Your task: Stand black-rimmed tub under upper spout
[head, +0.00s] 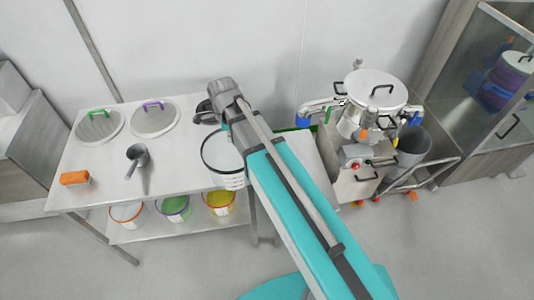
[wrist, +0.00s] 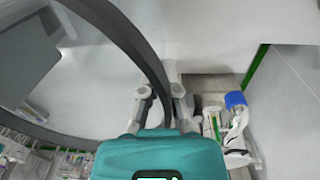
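The black-rimmed tub (head: 222,153) is white, with a wire handle, and shows left of my arm over the right part of the table. The arm covers its right side. In the wrist view its dark rim (wrist: 125,35) curves down between the two fingers of my gripper (wrist: 163,98), which is shut on the rim. The head view hides the fingers. The machine (head: 357,165) stands to the right, with a lidded steel pot on top. A blue-ended spout (head: 303,122) sticks out on its left and also shows in the wrist view (wrist: 235,100).
The table (head: 100,175) holds two lids (head: 99,126), a scoop (head: 137,155) and an orange block (head: 75,179). Several coloured-rim tubs (head: 174,208) stand on its lower shelf. A grey bin (head: 411,147) and a glass cabinet (head: 490,80) are right of the machine.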

